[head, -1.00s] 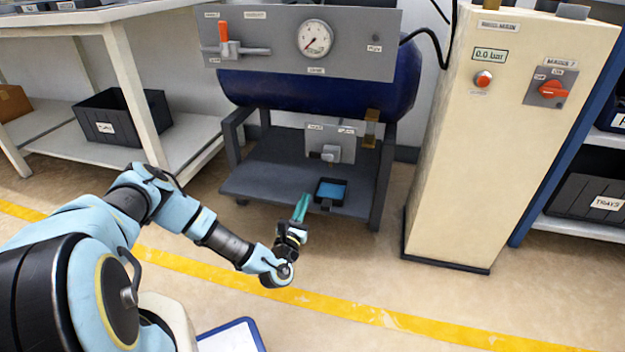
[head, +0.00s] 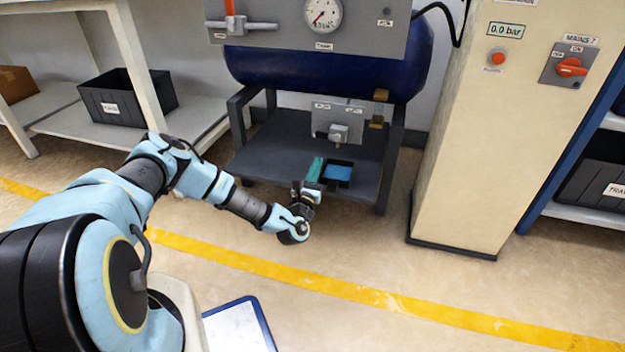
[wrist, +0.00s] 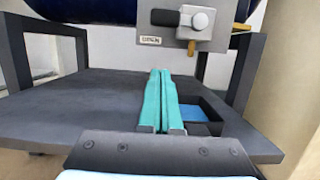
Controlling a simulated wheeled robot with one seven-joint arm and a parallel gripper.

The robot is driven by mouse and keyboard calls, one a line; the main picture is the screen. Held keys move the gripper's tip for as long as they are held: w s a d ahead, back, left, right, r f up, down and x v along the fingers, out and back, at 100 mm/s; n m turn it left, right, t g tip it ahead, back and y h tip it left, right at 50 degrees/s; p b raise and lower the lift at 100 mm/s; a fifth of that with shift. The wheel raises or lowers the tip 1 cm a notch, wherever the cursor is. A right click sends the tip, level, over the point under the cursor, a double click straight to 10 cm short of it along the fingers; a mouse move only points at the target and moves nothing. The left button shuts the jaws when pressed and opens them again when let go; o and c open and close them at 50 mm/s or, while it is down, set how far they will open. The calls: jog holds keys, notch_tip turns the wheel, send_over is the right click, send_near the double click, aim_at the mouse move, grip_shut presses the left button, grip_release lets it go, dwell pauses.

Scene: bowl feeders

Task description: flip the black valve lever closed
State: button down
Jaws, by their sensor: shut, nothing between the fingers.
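The black valve lever (wrist: 165,17) shows in the wrist view. It points left from a grey valve body (wrist: 195,22) on a small grey plate (wrist: 222,42). In the head view the plate (head: 322,120) and valve body (head: 338,132) show under the blue tank, but the lever is too small to make out. My gripper (head: 317,160) has teal fingers, shut and empty, over the dark lower shelf. In the wrist view my gripper (wrist: 159,75) points toward the plate, below the lever and apart from it.
A tray with a blue inside (head: 338,173) is sunk in the shelf (head: 262,160), just right of my fingers. Dark frame legs (head: 391,165) stand at both sides. A gauge panel (head: 360,32) and blue tank (head: 330,72) overhang. A cream cabinet (head: 470,130) stands right.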

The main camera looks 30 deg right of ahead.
aim_at(328, 136)
jog(key=shift+x, duration=1)
jog(key=shift+w+d+r+b, duration=0.1)
jog(key=shift+r+b, duration=0.05)
jog(key=shift+r, duration=0.9)
jog(key=shift+w+r+b, duration=0.1)
jog(key=shift+r+b, duration=0.05)
jog(key=shift+r, duration=0.9)
jog(key=shift+w+m, duration=0.1)
jog(key=shift+m, duration=0.2)
